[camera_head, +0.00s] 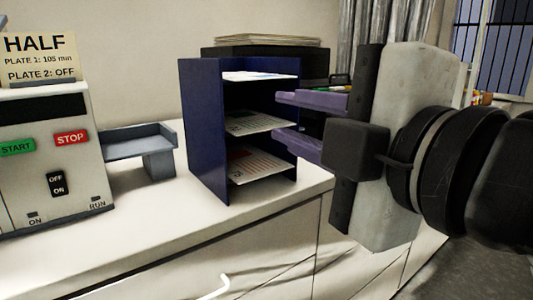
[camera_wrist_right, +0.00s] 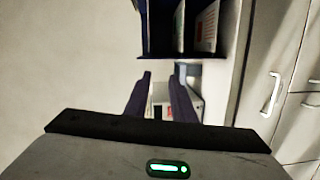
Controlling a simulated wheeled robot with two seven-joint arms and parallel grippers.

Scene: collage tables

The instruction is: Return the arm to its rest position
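My right gripper (camera_head: 275,116) comes in from the right, in front of the right side of a dark blue paper sorter (camera_head: 203,130). Its two purple fingers are spread apart with nothing seen between them. In the right wrist view the gripper (camera_wrist_right: 160,77) also shows open, with a gap between the fingers. The sorter (camera_wrist_right: 142,30) is at the top there, ahead of the fingertips. I cannot tell whether a finger touches it. The sorter holds printed sheets on its levels. My left gripper is not in view.
A white machine (camera_head: 45,145) with START and STOP buttons and a HALF sign (camera_head: 38,58) stands at left. A grey stand (camera_head: 135,142) is beside it. A black box (camera_head: 310,62) is behind the sorter. The white counter (camera_head: 130,225) has free room in front. A cabinet handle (camera_head: 215,288) sticks out below.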

